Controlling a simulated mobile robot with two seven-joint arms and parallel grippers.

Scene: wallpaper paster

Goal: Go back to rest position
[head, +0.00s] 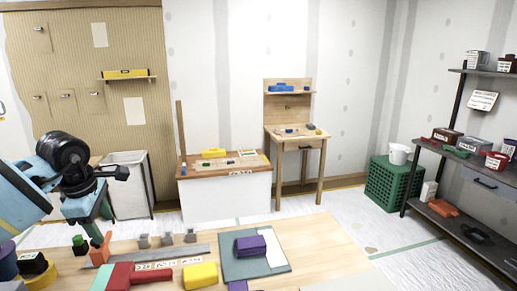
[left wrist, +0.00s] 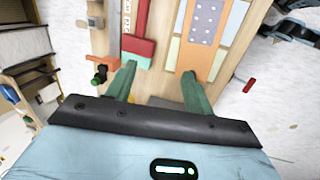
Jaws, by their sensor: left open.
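My left gripper (head: 92,214) is raised over the left part of the wooden worktable (head: 325,245) in the head view. It has green fingers, spread apart with nothing between them in the left wrist view (left wrist: 160,82). Below and around it on the table are an orange piece (head: 100,250), a small green and black item (head: 79,246) and a red and green tool (head: 128,277). The red and green tool also shows in the left wrist view (left wrist: 138,47), beyond the fingers.
The table also holds a long grey strip (head: 190,253), a yellow block (head: 200,276), several grey clips (head: 167,239) and a purple block (head: 251,245) on a grey-green board (head: 275,265). The table's right part is fairly clear. A dark shelf rack (head: 455,165) stands at the right.

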